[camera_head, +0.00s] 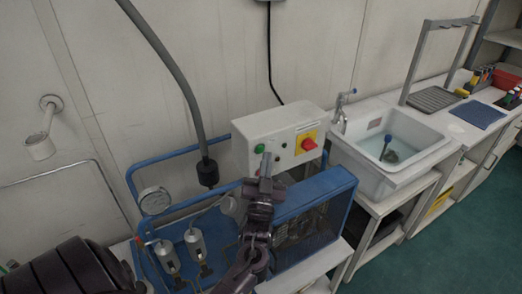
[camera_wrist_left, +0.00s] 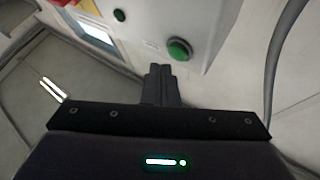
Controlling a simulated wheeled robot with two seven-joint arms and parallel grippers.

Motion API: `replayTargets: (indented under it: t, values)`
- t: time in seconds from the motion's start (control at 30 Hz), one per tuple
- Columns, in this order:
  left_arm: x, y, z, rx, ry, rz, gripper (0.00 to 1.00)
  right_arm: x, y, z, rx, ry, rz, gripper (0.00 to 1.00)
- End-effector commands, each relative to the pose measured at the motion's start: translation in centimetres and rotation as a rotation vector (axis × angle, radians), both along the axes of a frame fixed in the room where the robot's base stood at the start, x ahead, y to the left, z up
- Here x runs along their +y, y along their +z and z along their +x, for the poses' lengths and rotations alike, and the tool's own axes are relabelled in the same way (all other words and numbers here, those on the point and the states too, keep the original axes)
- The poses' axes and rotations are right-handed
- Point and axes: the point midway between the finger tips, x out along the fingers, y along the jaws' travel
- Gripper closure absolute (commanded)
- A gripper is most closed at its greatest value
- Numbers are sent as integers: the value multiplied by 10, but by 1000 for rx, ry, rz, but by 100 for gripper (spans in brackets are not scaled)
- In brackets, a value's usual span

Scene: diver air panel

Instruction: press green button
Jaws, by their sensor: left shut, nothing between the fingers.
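The green button (camera_head: 259,148) is a round push button on the front of a light grey control box (camera_head: 290,122) at the centre of the head view. In the left wrist view the green button (camera_wrist_left: 179,48) sits in a dark ring, just beyond and slightly right of the fingertips. My left gripper (camera_head: 266,160) is shut and empty, its fingers pointing at the box just below the button. In the wrist view the shut fingers (camera_wrist_left: 160,72) look apart from the button, though the exact gap is hard to tell. My right gripper is not in view.
A red and yellow knob (camera_head: 308,143) is on the box's right side. A blue-framed panel (camera_head: 318,200) with a pressure gauge (camera_head: 154,199) stands below it. A thick grey hose (camera_head: 178,75) hangs left of the box. A white sink (camera_head: 390,150) stands to the right.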

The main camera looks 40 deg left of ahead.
Motion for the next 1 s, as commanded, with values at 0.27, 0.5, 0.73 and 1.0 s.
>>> replayTargets:
  t: [0.27,0.5,0.73,1.0]
  values:
    - [1,0,0,0,0,0,100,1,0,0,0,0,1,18]
    - [7,0,3,-1,0,1,100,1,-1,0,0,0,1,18]
    - [8,0,3,0,0,0,100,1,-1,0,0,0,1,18]
    - [9,0,4,0,0,0,100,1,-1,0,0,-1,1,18]
